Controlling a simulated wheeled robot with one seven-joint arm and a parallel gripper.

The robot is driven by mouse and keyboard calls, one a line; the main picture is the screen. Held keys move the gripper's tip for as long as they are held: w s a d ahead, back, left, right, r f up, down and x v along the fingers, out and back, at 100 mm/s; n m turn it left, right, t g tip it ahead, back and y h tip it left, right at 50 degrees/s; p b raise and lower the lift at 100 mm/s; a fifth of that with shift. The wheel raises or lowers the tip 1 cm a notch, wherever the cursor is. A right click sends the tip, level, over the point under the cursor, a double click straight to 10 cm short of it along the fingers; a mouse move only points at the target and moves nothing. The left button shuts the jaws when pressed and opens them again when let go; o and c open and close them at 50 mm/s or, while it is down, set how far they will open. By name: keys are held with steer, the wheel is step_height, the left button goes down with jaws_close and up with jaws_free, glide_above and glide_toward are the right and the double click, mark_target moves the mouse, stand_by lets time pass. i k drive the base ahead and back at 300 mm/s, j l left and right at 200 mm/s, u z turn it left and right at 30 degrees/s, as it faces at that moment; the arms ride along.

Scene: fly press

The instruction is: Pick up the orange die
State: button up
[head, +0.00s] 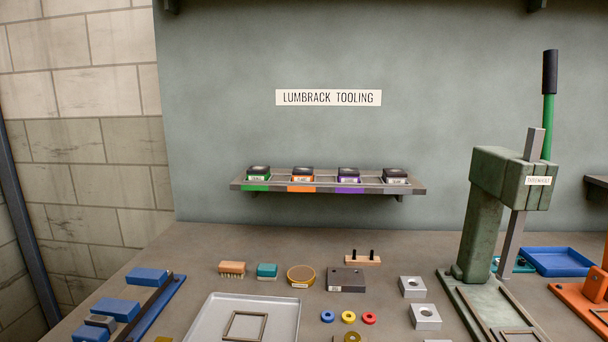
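The orange die (302,174) is a small block with a dark top and an orange band with a white label. It sits on the wall shelf (421,190) under the "LUMBRACK TOOLING" sign, above an orange strip on the shelf's front edge. It is second from the left, between a green-banded die (258,173) and a purple-banded die (348,174). My gripper is not in view.
A grey-banded die (396,176) stands at the shelf's right. Below, the bench holds a tray (205,325), a brush (232,268), a round tin (301,275) and a dark block (346,279). A tall green press (486,200) with an upright lever stands at right.

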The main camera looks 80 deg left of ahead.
mark_target(299, 174)
steer(key=u, duration=2.35)
